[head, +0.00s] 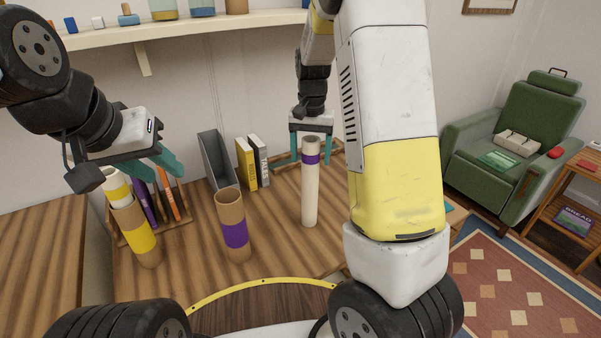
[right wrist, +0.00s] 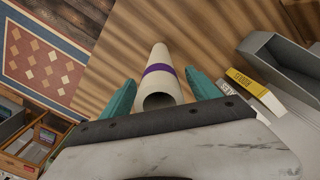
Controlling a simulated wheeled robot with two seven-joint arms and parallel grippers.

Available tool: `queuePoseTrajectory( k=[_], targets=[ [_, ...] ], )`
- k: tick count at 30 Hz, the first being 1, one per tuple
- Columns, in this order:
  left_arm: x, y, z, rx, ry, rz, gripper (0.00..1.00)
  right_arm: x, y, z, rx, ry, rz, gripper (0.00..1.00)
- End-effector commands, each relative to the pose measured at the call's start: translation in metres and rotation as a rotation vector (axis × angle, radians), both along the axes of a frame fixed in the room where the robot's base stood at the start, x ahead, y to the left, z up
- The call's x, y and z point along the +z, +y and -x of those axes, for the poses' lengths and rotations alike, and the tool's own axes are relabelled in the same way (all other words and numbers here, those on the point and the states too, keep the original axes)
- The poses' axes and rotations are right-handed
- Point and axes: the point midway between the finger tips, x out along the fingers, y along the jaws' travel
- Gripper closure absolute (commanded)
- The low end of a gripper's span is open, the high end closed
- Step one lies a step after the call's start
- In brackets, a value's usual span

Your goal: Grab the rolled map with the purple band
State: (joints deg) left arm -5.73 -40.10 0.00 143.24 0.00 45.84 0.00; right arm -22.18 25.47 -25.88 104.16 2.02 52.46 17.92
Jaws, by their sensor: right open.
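The rolled map with the purple band (head: 310,195) is a cream tube standing upright on the plank desk. Its purple band is near the top. My right gripper (head: 308,163) is open around its upper end, one finger on each side. In the right wrist view the map (right wrist: 158,82) lies between the spread teal fingers of the right gripper (right wrist: 160,88), with a gap visible on both sides. My left gripper (head: 166,163) is at the left, beside a cream map with a yellow band (head: 116,188); whether its jaws are open is unclear.
A cardboard tube with a purple band (head: 233,232) stands left of the map. Behind are a grey file holder (head: 214,160) and books (head: 246,165). My right arm hides the desk's right part.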

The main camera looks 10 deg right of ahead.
Motion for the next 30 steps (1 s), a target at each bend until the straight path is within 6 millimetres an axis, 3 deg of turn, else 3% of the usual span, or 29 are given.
queuePoseTrajectory(
  k=[7, 18, 30],
  targets=[
    [0.0000, 0.0000, 0.0000, 0.000, 0.000, 0.000, 0.64, -0.0024, -0.0002, -0.0005, 0.000, -0.002, 0.000, 0.29],
    [0.0000, 0.0000, 0.0000, 0.000, 0.000, 0.000, 0.64, -0.0021, -0.0001, -0.0003, 0.000, -0.002, 0.000, 1.00],
    [0.0000, 0.0000, 0.0000, 0.000, 0.000, 0.000, 0.64, 0.0005, 0.0000, -0.0004, 0.000, -0.003, -0.001, 1.00]
  ],
)
